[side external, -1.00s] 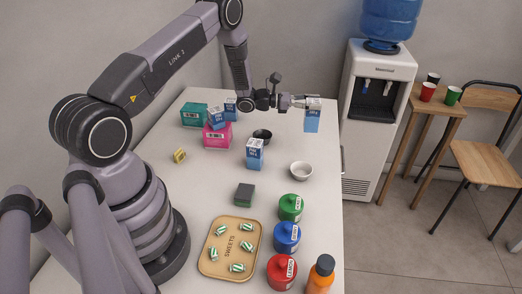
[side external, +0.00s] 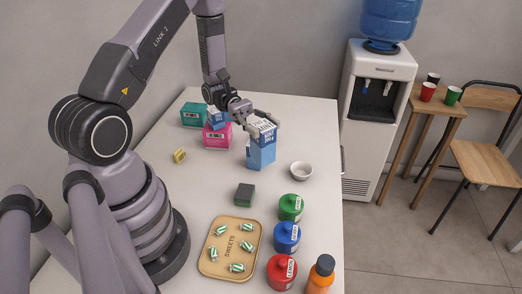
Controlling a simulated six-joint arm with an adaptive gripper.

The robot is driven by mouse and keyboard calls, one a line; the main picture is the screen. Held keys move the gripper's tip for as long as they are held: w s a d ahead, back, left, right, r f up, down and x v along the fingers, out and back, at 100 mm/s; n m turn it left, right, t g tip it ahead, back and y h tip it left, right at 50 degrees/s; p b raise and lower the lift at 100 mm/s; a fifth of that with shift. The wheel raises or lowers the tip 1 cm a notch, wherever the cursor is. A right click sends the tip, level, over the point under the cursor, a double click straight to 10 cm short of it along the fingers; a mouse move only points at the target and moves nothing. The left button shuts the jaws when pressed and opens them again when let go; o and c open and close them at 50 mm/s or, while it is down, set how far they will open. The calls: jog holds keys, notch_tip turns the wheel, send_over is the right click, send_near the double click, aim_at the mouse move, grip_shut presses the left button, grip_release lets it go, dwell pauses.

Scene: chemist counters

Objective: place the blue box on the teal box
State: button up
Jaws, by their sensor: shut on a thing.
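My gripper (side external: 264,120) is shut on a blue and white box (side external: 264,135), held upright over the middle of the counter. Another blue box (side external: 256,158) stands on the counter in the same line of sight; the two overlap in the picture, and I cannot tell whether they touch. The teal box (side external: 194,115) lies at the far left of the counter, its top seemingly clear. A third blue box (side external: 217,118) sits tilted at the pink box (side external: 217,137), to the right of the teal box, partly behind my gripper.
A white bowl (side external: 301,170) stands right of the boxes. A dark green block (side external: 244,194), a yellow object (side external: 179,156), a sweets tray (side external: 229,248) and several coloured bottles (side external: 286,237) stand nearer. The far right of the counter is clear.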

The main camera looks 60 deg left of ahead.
jog(key=s+a+r+m+g+y, duration=0.1)
jog(key=s+a+m+g+y, duration=0.3)
jog(key=s+g, duration=0.45)
jog(key=s+a+r+m+g+y, duration=0.1)
jog(key=s+r+m+g+y, duration=0.15)
jog(key=s+m+g, duration=0.55)
jog(key=s+a+r+m+g+y, duration=0.1)
jog(key=s+a+m+y, duration=0.2)
jog(key=a+m+y, duration=0.35)
jog(key=s+a+r+m+g+y, duration=0.1)
jog(key=s+a+m+y, duration=0.25)
jog(key=a+y, duration=0.55)
jog(key=w+a+m+t+y, duration=0.6)
jog(key=a+m+t+y, duration=0.1)
jog(key=a+y, duration=0.35)
jog(key=w+a+m+t+y, duration=0.35)
jog(key=w+m+t, duration=0.35)
jog(key=w+t, duration=0.35)
jog(key=shift+m, duration=0.3)
jog(key=shift+w+a+f, duration=1.25)
jog(key=shift+a+f, duration=0.4)
jog(key=shift+f, duration=0.5)
jog(key=shift+w+a+f, duration=1.2)
jog(key=shift+a+f, duration=0.4)
jog(key=shift+f, duration=0.55)
jog(key=shift+w+a+f, duration=1.25)
jog(key=shift+a+f, duration=0.4)
jog(key=shift+f, duration=0.5)
